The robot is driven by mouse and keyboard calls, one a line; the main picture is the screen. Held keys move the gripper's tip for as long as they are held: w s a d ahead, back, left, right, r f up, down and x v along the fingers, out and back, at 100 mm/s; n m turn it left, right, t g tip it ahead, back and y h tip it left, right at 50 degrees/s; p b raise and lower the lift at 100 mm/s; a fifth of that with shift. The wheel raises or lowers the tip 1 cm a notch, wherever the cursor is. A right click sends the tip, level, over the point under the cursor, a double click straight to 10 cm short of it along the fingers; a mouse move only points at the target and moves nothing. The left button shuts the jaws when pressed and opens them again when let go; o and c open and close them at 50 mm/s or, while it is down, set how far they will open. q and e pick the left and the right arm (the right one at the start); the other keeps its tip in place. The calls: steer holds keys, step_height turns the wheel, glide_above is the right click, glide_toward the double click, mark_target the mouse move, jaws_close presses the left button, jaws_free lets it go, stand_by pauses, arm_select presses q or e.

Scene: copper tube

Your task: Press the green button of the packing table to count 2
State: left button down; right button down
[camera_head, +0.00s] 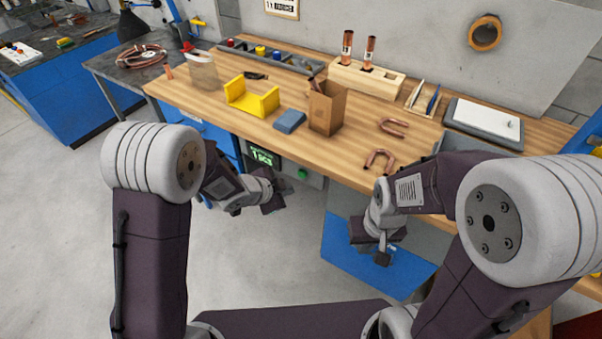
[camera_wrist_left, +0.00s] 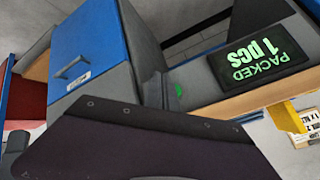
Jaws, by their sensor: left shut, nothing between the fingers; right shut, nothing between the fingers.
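The packing table (camera_head: 210,103) has a wooden top. Its front panel carries a dark display (camera_head: 262,157) with green text and a green button (camera_head: 303,174) to the right of it. In the left wrist view the display (camera_wrist_left: 255,58) appears upside down and reads PACKED 1 pcs; the green button (camera_wrist_left: 179,90) shows just past my dark gripper body. My left gripper (camera_head: 273,204) is shut and empty, in front of the panel, below and left of the button, apart from it. My right gripper (camera_head: 382,258) is shut and empty, low before the table's blue cabinet.
The floor before the table is clear.

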mark_target(302, 174)
arm_select(q)
steer(key=shift+w+d+p, duration=0.35)
steer(key=shift+w+d, duration=0.15)
steer(key=shift+w, duration=0.2)
steer(key=shift+w+d+p, duration=0.3)
steer(key=shift+w+d, duration=0.15)
steer(key=shift+w, duration=0.2)
stand_by(1.1)
steer(key=shift+w+d+p, duration=0.25)
steer(key=shift+w+p, duration=0.05)
steer(key=shift+w, duration=0.05)
steer(key=shift+w+d+p, duration=0.3)
steer(key=shift+w+p, duration=0.05)
steer(key=shift+w, duration=0.05)
stand_by(0.6)
stand_by(0.4)
steer(key=shift+s+a+b, duration=0.4)
steer(key=shift+s+a, duration=0.15)
steer(key=shift+s, duration=0.2)
